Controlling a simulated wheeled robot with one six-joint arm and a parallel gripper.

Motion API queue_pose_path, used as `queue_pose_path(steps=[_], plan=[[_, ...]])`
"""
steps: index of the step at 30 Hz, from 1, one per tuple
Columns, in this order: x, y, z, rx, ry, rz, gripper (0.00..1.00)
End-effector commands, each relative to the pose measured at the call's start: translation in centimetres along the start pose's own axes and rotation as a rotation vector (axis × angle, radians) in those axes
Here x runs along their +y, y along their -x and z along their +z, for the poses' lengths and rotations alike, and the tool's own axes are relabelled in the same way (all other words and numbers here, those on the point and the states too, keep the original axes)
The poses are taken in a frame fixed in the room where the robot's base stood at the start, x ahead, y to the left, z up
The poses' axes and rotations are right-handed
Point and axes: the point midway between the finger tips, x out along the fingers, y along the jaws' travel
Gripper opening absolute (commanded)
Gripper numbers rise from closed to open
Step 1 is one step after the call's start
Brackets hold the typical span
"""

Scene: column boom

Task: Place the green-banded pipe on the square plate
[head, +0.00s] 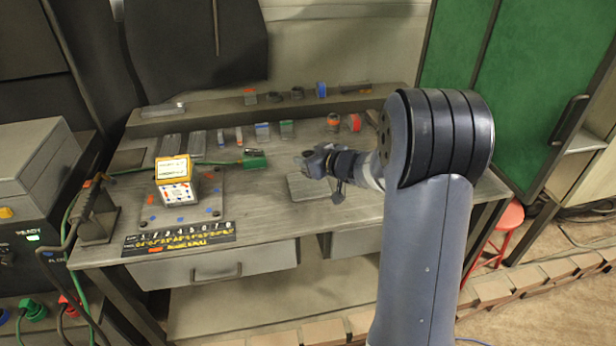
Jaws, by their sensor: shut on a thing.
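A short grey pipe with a green band (287,128) stands towards the back of the workbench. A square, grey, ribbed plate (308,188) lies on the bench top, right of the middle. My gripper (304,163) reaches in from the right, low over the bench just behind and above this plate. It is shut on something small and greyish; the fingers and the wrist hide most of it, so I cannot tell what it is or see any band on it.
Several banded pieces line the back, including a blue-banded one (262,131) and a red one (354,122). A shelf (215,116) runs behind them.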

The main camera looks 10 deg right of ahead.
Motion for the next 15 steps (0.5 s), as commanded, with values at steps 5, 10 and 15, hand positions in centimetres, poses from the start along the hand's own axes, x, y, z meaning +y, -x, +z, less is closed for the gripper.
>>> queue_pose_path(steps=[5,10,15], plan=[[0.0,-0.9,2.1,-0.001,-0.002,0.000,0.10],[0.0,-1.6,3.6,0.002,-0.001,0.000,0.10],[0.0,-1.6,3.6,0.003,0.001,0.000,0.10]])
